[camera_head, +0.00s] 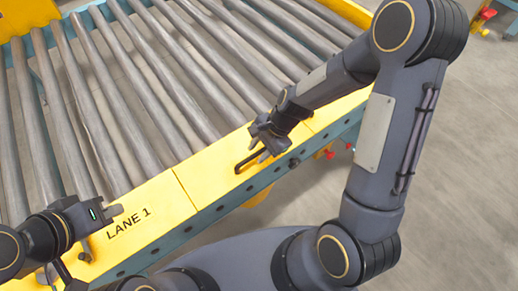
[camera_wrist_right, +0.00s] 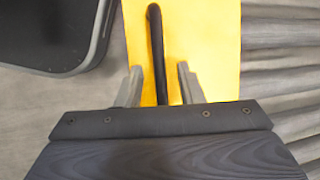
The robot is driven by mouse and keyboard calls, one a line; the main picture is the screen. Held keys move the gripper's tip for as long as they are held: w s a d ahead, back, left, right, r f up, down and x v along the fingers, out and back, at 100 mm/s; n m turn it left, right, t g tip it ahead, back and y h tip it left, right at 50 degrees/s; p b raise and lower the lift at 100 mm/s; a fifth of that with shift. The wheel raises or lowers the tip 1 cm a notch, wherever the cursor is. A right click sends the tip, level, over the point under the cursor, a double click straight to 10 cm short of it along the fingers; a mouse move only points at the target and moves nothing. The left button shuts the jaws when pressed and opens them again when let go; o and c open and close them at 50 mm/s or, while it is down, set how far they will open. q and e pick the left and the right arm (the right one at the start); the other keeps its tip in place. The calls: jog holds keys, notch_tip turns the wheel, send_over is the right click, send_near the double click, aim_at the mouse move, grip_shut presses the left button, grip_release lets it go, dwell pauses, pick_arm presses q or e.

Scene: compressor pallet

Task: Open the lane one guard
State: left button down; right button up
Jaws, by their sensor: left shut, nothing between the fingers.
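A yellow guard panel (camera_head: 207,178) with a black bar handle (camera_head: 241,164) lies along the near edge of the roller lane, beside a yellow section marked LANE 1 (camera_head: 128,224). The panel lies flush with its neighbours. My right gripper (camera_head: 263,153) is at the handle's far end. In the right wrist view, the handle (camera_wrist_right: 157,45) runs between its two open fingers (camera_wrist_right: 158,82), with a gap on each side. My left gripper (camera_head: 118,210) is shut and empty by the LANE 1 lettering, away from the handle.
Grey rollers (camera_head: 120,95) fill the lane behind the yellow edge. A teal side rail (camera_head: 225,204) with holes runs below it, with red knobs (camera_head: 330,154) further along. Grey floor (camera_head: 465,170) is open at the right.

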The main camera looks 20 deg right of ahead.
grip_shut()
pick_arm(q)
jog(key=shift+r, duration=0.1)
pick_arm(e)
jog(key=shift+r, duration=0.1)
